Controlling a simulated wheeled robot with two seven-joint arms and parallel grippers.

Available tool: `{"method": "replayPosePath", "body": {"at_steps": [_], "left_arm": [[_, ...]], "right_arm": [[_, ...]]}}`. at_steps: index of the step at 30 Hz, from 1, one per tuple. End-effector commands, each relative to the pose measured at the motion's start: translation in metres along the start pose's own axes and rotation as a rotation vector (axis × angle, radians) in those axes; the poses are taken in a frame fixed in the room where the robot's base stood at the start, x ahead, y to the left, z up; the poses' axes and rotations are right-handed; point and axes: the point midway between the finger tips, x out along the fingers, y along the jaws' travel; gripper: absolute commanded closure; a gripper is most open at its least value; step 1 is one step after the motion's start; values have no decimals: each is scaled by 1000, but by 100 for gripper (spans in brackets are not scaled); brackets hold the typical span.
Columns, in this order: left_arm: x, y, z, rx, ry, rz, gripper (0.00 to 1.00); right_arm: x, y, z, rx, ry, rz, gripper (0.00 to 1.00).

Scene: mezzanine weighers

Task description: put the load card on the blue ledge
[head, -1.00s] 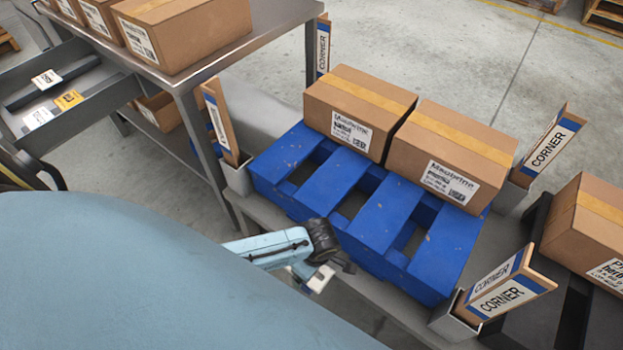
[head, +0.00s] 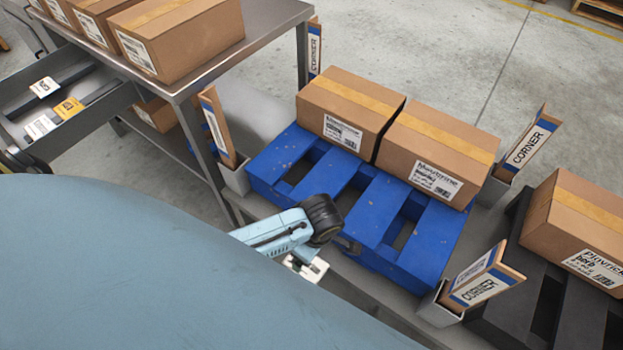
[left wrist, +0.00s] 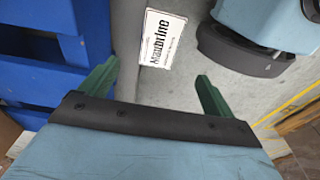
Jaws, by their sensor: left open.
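A white card printed "Maubrine" (left wrist: 162,38) shows in the left wrist view, beyond and between the fingertips, beside a dark grey edge strip. I cannot tell what it rests on. My left gripper (left wrist: 158,72) has two green fingers spread apart with nothing between them; the card is apart from them. In the head view my left arm reaches in by the near side of the blue slatted platform, with its fingers hidden. This platform (head: 377,212) is the only large blue surface in view; it also fills the left of the left wrist view (left wrist: 65,14). My right gripper is out of view.
Two labelled cartons (head: 350,105) (head: 440,150) stand on the platform's far side. Upright "CORNER" boards (head: 480,285) stand around it. A steel table (head: 270,22) with cartons is at upper left, and a dark pallet (head: 515,295) with a carton at right. The platform's near slats are bare.

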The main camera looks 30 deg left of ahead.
Motion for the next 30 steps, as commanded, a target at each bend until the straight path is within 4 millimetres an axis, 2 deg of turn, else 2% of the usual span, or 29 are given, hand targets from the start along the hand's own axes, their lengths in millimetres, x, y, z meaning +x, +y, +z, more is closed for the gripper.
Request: {"method": "replayPosePath", "body": {"at_steps": [6, 14, 17, 22, 30], "left_arm": [[-11, 0, 0, 0, 0, -1, 11], [-8, -4, 0, 54, -10, 3, 11], [-2, -11, -2, 180, -31, 20, 11], [14, -30, -11, 523, -54, 81, 11], [36, -65, -41, 1106, 10, 178, 11]], "right_arm": [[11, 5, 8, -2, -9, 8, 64], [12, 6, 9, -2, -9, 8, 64], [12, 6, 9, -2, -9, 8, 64], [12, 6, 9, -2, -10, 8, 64], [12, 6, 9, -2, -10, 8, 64]]}}
